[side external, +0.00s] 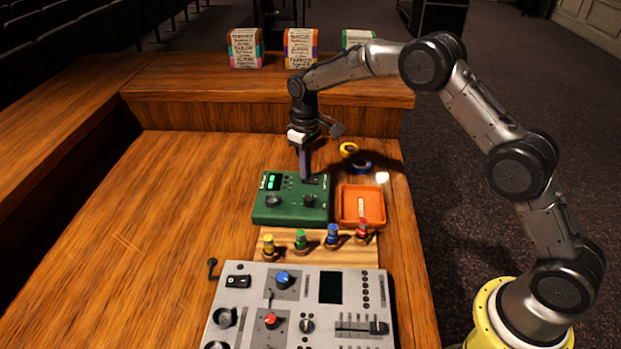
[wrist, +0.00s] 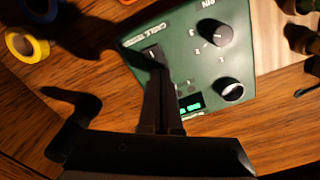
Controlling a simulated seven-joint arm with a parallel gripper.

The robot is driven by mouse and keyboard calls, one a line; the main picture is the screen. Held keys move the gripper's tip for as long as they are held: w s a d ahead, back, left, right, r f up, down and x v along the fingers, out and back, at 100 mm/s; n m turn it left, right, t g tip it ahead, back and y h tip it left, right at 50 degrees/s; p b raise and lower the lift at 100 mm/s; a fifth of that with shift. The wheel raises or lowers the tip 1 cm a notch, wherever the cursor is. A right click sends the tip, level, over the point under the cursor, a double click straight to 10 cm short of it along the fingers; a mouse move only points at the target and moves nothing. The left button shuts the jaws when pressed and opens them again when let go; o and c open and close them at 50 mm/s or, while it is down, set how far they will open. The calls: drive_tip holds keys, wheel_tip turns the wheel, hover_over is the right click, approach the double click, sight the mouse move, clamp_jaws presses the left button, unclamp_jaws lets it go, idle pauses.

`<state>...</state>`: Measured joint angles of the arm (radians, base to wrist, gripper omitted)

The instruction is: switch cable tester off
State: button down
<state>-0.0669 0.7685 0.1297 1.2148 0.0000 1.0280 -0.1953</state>
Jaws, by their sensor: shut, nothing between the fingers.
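The green cable tester (side external: 290,211) sits on the wooden desk, with a lit green display (side external: 274,182) and two dark knobs. In the wrist view its label, the knobs and a dark rocker switch (wrist: 154,56) show on the tester's green face (wrist: 190,68). My gripper (side external: 305,177) points down over the tester's back right part. In the wrist view my gripper (wrist: 160,72) is shut and empty, its fingertips at the switch. The fingers cover part of the switch, so I cannot tell whether they touch it. The display glows in the wrist view.
An orange tray (side external: 346,219) stands close to the tester's right. Yellow tape (side external: 348,149) and blue tape (side external: 361,167) lie behind it. Several coloured plugs stand on a wooden strip (side external: 290,253) in front, before a grey mixer (side external: 251,299). The desk's left side is clear.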

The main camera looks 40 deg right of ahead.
drive_tip(key=shift+f, duration=0.4)
drive_tip(key=shift+r, duration=3.55)
drive_tip(key=shift+r, duration=0.1)
